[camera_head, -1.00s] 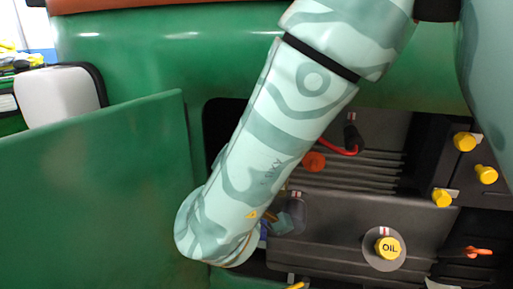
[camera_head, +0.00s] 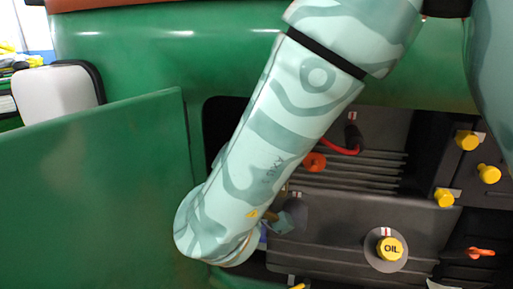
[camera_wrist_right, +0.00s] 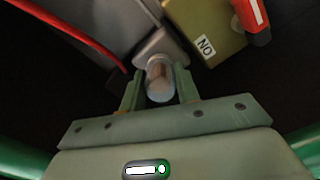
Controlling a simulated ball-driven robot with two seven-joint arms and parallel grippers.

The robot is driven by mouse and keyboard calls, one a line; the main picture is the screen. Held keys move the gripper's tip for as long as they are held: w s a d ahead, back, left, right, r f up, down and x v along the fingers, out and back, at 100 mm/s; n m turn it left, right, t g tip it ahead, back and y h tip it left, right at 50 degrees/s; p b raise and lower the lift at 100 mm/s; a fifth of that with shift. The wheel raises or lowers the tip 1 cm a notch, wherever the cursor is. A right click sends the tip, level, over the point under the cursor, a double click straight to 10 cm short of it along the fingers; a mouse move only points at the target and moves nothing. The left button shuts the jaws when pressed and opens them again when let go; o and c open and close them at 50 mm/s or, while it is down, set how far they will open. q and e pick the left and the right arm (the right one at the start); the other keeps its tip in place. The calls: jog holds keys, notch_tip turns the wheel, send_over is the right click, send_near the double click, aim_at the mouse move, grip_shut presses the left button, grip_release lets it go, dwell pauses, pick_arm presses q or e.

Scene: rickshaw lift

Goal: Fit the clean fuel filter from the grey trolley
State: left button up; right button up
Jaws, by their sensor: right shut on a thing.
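In the right wrist view, my right gripper (camera_wrist_right: 159,92) is shut on the fuel filter (camera_wrist_right: 160,84), which has a clear, glassy bowl with a brownish inside. The filter's top end meets a grey block (camera_wrist_right: 160,44) on the engine, or is very close to it; I cannot tell whether it is seated. In the head view, my right arm comes down from the upper right across the engine bay, and its forearm hides most of the gripper and filter. My left gripper is in neither view. The grey trolley is not in view.
An olive box (camera_wrist_right: 208,35) with a label and a red-and-white lever (camera_wrist_right: 255,18) stands close beside the filter. A red cable (camera_wrist_right: 70,32) runs nearby. The open green panel (camera_head: 90,190) is at left. The OIL cap (camera_head: 390,249) and yellow knobs (camera_head: 466,140) are at right.

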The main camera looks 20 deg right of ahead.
jog(key=shift+w+d+b, duration=0.25)
jog(key=shift+w+b, duration=0.15)
jog(key=shift+b, duration=0.2)
dwell(1.3)
